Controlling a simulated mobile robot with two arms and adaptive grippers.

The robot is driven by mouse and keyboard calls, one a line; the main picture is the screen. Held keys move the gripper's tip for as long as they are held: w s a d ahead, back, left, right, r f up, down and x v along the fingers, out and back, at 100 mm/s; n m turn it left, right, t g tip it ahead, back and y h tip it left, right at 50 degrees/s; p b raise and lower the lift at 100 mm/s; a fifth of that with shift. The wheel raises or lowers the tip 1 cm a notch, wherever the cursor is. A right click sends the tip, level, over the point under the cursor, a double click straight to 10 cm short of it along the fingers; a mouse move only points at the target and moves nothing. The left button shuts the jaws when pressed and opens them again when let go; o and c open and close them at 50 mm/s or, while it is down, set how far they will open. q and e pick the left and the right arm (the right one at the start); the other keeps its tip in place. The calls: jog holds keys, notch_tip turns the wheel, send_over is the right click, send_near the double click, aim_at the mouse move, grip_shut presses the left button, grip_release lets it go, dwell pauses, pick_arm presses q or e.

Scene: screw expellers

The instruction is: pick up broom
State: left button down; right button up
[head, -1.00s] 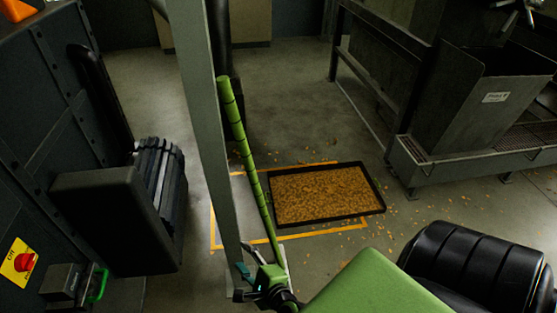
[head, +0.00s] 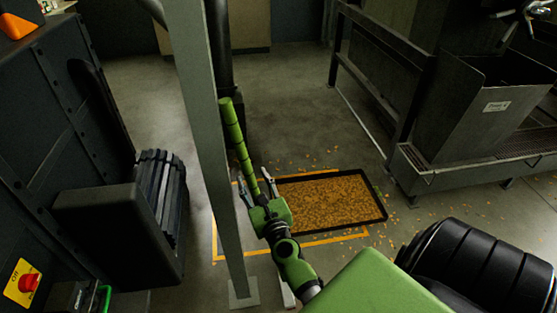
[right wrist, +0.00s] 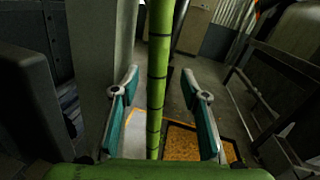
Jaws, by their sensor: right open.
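The broom's green handle (head: 235,137), with dark bands, stands tilted beside the grey post in the head view. Its lower end is hidden behind my right gripper and arm. My right gripper (head: 254,181) is open, with its fingers on either side of the handle. In the right wrist view the handle (right wrist: 160,65) runs upright between the two spread fingers of the gripper (right wrist: 159,76), with a gap on both sides. My left gripper is not in view.
A grey post (head: 208,150) stands close left of the broom. A black-rimmed tray (head: 381,200) of orange-brown bits lies on the floor to the right, inside yellow lines. A dark machine (head: 60,110) is at left, a metal hopper (head: 455,115) at right. Open floor lies behind.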

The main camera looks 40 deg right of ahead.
aim_at(249, 174)
jog(key=shift+f+b+x, duration=0.15)
jog(key=shift+f+x, duration=0.1)
jog(key=shift+x, duration=1.1)
jog(key=shift+f+b+x, duration=0.15)
jog(key=shift+f+x, duration=0.05)
jog(key=shift+x, duration=1.15)
jog(key=shift+a, duration=0.15)
grip_shut()
jog(key=shift+r, duration=0.15)
